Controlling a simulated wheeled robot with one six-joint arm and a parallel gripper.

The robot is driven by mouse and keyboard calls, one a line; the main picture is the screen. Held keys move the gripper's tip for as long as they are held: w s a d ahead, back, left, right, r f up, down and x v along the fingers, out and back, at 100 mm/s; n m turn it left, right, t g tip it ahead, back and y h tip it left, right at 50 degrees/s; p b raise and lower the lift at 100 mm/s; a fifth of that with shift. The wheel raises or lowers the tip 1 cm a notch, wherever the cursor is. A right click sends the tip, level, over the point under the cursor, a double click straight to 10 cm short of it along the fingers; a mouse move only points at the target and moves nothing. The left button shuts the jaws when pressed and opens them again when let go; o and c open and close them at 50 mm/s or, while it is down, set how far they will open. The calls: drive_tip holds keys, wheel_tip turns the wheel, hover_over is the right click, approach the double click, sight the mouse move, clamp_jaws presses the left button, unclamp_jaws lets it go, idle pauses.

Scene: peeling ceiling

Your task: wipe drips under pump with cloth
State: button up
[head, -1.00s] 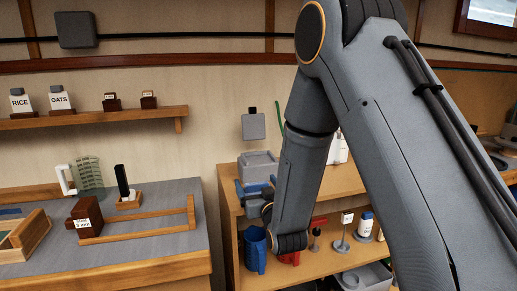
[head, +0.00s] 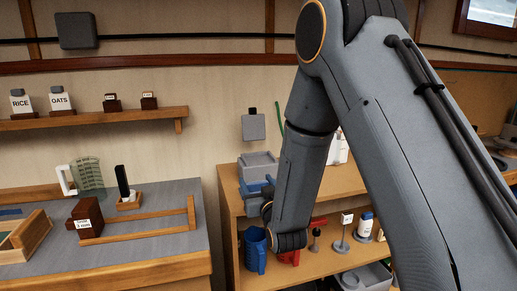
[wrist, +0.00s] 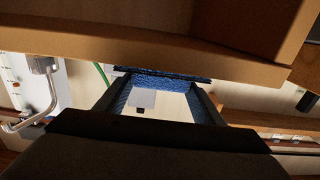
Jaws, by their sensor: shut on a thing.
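A blue textured piece that looks like the cloth (wrist: 165,73) spans the fingertips in the wrist view. My gripper (wrist: 160,95) is shut on it, with wall showing between the fingers. A white unit (wrist: 30,85) with a metal spout or handle, possibly the pump, is at the left of the upside-down wrist view. In the head view a white thing (head: 338,150) is mostly behind my arm. No drips can be made out.
A blue mug (head: 254,250), red mug (head: 290,257) and small bottles sit on the shelf below. A grey counter (head: 150,240) with wooden holders is to the left, across a gap.

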drive_tip(key=shift+r+p, duration=1.5)
drive_tip(key=shift+r, duration=1.3)
drive_tip(key=shift+s+f, duration=0.1)
